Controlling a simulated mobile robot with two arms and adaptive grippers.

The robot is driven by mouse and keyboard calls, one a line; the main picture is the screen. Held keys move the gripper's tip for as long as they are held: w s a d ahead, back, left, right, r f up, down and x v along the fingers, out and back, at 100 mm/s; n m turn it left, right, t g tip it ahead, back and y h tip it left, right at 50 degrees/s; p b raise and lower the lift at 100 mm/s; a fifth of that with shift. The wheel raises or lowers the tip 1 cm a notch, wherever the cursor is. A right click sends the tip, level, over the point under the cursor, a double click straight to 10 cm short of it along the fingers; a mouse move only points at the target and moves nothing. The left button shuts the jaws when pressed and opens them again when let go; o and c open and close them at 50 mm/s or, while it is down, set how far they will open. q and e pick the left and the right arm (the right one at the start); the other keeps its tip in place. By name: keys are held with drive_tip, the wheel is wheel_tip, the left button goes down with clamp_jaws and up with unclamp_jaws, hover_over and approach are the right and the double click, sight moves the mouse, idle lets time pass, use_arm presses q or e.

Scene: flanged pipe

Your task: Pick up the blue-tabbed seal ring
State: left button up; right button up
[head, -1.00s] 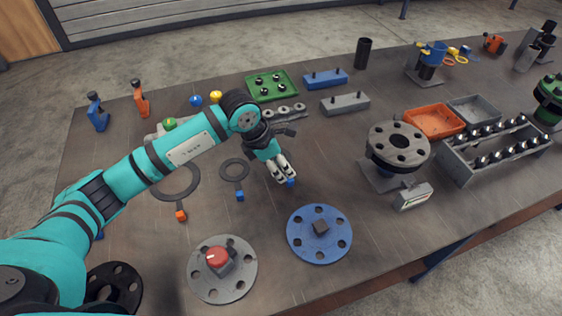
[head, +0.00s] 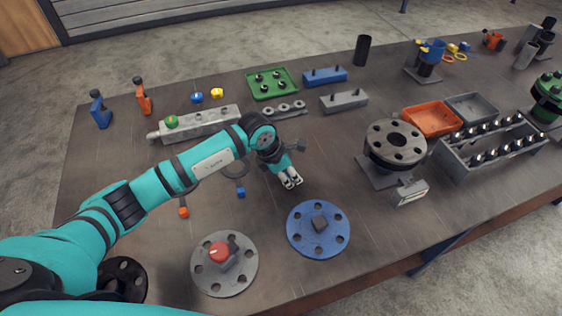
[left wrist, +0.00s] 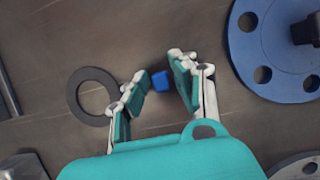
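The blue-tabbed seal ring lies flat on the table. Its blue tab (head: 241,192) shows in the head view just left of my left gripper (head: 291,183), and my arm partly covers the dark ring. In the left wrist view the dark ring (left wrist: 74,98) lies left of the left finger. The blue tab (left wrist: 160,82) appears in the gap between the fingers of my left gripper (left wrist: 158,72), with the stretch between ring and tab hidden by the finger. The gripper is open and empty, apparently above the table. My right gripper is not in view.
A blue flange (head: 304,247) lies right of and below the gripper. A grey flange with a red knob (head: 219,252) is nearer me. An orange tab (head: 183,211) shows left of the blue one. A dark flange on a stand (head: 375,150) rises to the right.

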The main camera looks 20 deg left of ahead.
use_arm(q)
clamp_jaws()
wheel_tip(320, 180, up, 10)
drive_tip(key=b, duration=0.2)
idle(0.4)
